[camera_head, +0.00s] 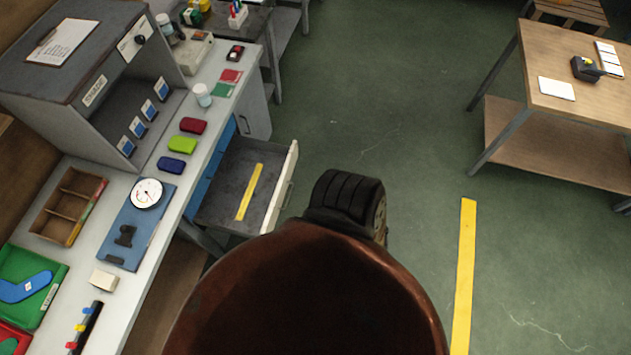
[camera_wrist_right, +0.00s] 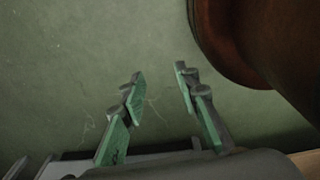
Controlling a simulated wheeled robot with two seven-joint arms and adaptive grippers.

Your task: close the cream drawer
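The cream drawer (camera_head: 283,188) stands pulled out from the right side of the long workbench. Its cream front faces right, with a handle on it, and its grey inside shows. A yellow strip (camera_head: 249,192) lies in it. My right gripper (camera_wrist_right: 158,76) is open and empty in the right wrist view, its green-padded fingers apart over the green floor. A pale edge shows low in that view, and I cannot tell what it belongs to. Neither gripper shows in the head view. My own reddish-brown body hides the floor just below the drawer.
The workbench (camera_head: 146,285) holds a dial gauge (camera_head: 146,193), coloured blocks, trays and a grey shelf unit (camera_head: 60,75). A wooden table (camera_head: 550,75) stands at the upper right. The green floor (camera_head: 400,110) right of the drawer is clear, with a yellow line (camera_head: 464,270).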

